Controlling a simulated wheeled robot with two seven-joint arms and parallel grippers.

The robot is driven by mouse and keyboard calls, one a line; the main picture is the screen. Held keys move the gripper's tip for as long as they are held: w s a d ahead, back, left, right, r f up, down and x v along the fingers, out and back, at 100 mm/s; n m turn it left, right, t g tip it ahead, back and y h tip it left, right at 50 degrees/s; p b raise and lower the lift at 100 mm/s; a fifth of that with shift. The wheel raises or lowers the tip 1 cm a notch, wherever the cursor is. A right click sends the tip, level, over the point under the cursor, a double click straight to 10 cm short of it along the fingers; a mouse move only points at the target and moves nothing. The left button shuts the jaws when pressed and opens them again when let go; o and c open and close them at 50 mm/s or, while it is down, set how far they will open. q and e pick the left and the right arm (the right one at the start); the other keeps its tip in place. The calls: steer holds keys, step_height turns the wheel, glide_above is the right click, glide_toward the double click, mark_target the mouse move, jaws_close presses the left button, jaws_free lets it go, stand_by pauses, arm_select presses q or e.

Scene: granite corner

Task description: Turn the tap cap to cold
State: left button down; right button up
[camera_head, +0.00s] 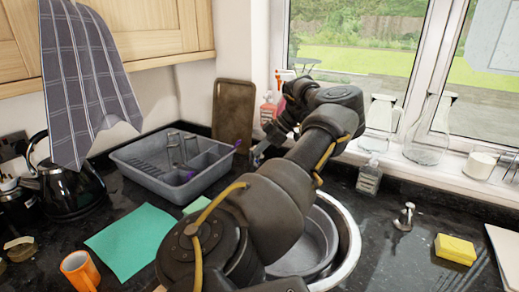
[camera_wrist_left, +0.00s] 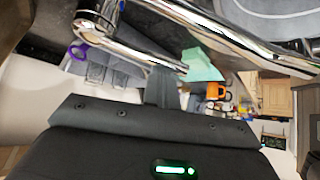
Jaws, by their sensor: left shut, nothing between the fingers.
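The chrome tap shows in the left wrist view, with a thick shiny pipe (camera_wrist_left: 235,42) across the top and a thinner bar (camera_wrist_left: 135,48) beside it. I cannot tell clearly which part is the cap. In the head view my left arm hides the tap. My left gripper (camera_wrist_left: 162,88) is shut and empty, its fingertips close by the end of the thinner bar; I cannot tell whether they touch. In the head view the gripper (camera_head: 257,154) is small and partly hidden beyond the arm. My right gripper is not in view.
A round sink (camera_head: 349,238) lies under my arm. A grey dish rack (camera_head: 137,158) and black kettle (camera_head: 68,190) stand left. A soap bottle (camera_head: 369,178), small chrome fitting (camera_head: 404,217) and yellow sponge (camera_head: 455,249) are at right. Glass jugs (camera_head: 428,140) line the windowsill.

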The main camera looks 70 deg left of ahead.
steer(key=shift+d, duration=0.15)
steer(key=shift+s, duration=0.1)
arm_select(q)
steer(key=shift+s+r, duration=0.1)
steer(key=shift+s, duration=0.15)
steer(key=w+r, duration=0.3)
steer(key=r, duration=0.5)
steer(key=shift+w, duration=0.15)
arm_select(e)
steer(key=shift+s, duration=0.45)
arm_select(q)
steer(key=shift+w+d, duration=0.1)
steer(key=shift+d, duration=0.05)
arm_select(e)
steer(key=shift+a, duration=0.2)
